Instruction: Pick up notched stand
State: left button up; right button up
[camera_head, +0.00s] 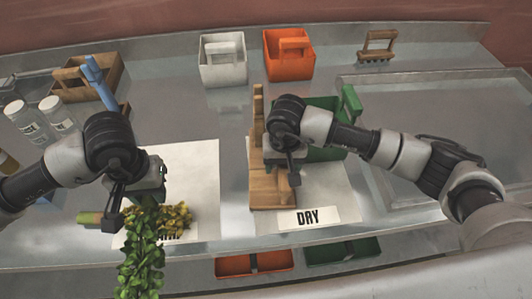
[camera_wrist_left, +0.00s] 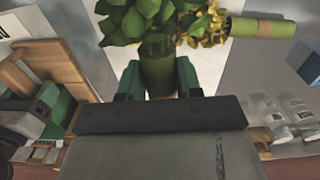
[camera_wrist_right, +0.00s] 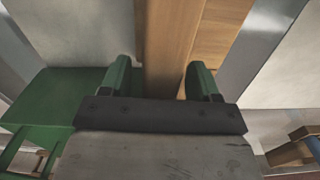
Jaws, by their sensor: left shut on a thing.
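A wooden stand (camera_head: 258,150), which I take as the notched stand, rises on the right-hand white mat, with a flat wooden base (camera_head: 268,196) at its front. My right gripper (camera_head: 292,172) is low over it. In the right wrist view, its wood (camera_wrist_right: 168,45) runs between the open fingers (camera_wrist_right: 158,80), with narrow gaps beside it. My right arm hides part of the stand in the head view. My left gripper (camera_head: 138,198) is shut on a leafy green bunch (camera_head: 142,258). Its green wrapped stem (camera_wrist_left: 158,72) shows between the fingers in the left wrist view.
A yellow-flowered bunch (camera_head: 178,217) lies on the left mat (camera_head: 203,165). A green caddy (camera_head: 350,103) stands close right of the stand. White (camera_head: 222,70) and orange (camera_head: 288,67) caddies and a small wooden rack (camera_head: 377,47) stand behind. Bottles (camera_head: 57,112) are at left.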

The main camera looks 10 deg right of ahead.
grip_shut()
jog(key=shift+r, duration=0.1)
